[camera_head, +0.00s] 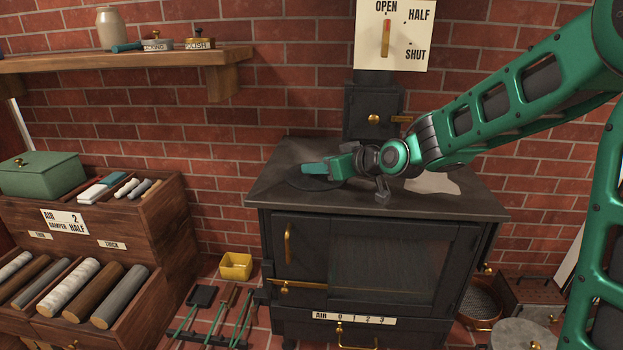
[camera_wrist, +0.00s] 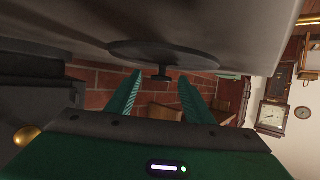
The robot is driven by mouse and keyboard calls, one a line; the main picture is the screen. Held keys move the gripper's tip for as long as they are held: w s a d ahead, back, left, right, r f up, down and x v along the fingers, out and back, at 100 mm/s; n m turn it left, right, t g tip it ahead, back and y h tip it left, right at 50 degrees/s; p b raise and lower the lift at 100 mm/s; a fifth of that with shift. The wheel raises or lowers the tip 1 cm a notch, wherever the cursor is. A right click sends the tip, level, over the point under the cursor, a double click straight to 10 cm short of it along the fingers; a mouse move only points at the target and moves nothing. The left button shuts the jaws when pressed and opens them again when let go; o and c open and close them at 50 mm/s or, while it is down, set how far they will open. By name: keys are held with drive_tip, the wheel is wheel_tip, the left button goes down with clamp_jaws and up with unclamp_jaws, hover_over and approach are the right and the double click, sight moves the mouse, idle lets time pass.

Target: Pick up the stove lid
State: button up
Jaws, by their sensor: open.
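The stove lid (camera_head: 300,185) is a dark round disc lying on the left part of the black stove's top (camera_head: 410,201). In the wrist view the picture is turned over, and the lid (camera_wrist: 165,53) shows as a flat disc with a small dark knob (camera_wrist: 161,76). My gripper (camera_head: 310,169) is just over the lid and partly covers it in the head view. In the wrist view its two green fingers (camera_wrist: 160,78) are open, with the knob in line between their tips. I cannot tell whether the knob is within their reach. The fingers hold nothing.
A stovepipe box (camera_head: 373,111) with brass fittings rises behind the stove top. A pale patch (camera_head: 433,183) lies on its right part. Wooden log bins (camera_head: 160,215) stand to the left, with a yellow tub (camera_head: 236,266) and tools on the floor. A wooden shelf (camera_head: 120,63) hangs above.

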drive_tip(key=shift+w+a+f, duration=0.1)
drive_tip(key=shift+w+a, duration=0.05)
drive_tip(key=shift+w, duration=0.05)
drive_tip(key=shift+c, duration=0.6)
clamp_jaws()
drive_tip(key=shift+r, duration=0.2)
